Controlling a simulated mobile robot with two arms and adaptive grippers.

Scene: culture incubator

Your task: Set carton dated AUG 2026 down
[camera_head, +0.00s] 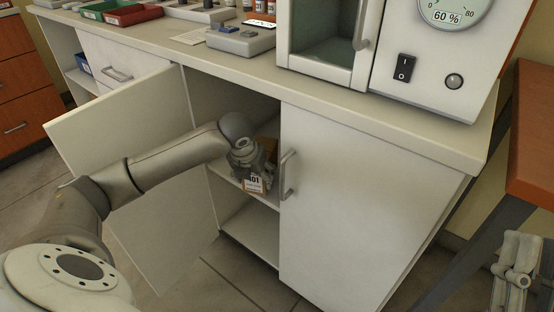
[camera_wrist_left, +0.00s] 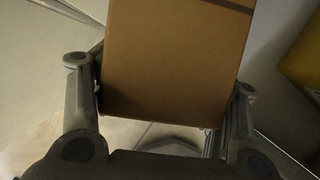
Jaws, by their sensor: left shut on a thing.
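My left gripper (camera_head: 262,170) reaches through the open left door into the lower cabinet. It is shut on a brown carton (camera_head: 255,185) with a white label; the label's date is too small to read. The carton is at the upper inner shelf (camera_head: 262,193); I cannot tell whether it touches the shelf. In the left wrist view the carton (camera_wrist_left: 175,65) fills the middle, between the two fingers (camera_wrist_left: 160,115). My right gripper (camera_head: 515,270) is at the lower right, away from the cabinet, and its jaw state is unclear.
The left cabinet door (camera_head: 140,150) stands open beside my arm. The right door (camera_head: 360,205) is closed. A lower shelf (camera_head: 252,232) looks empty. An incubator (camera_head: 425,60), a grey device (camera_head: 240,40) and a red tray (camera_head: 134,15) stand on the counter (camera_head: 390,115).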

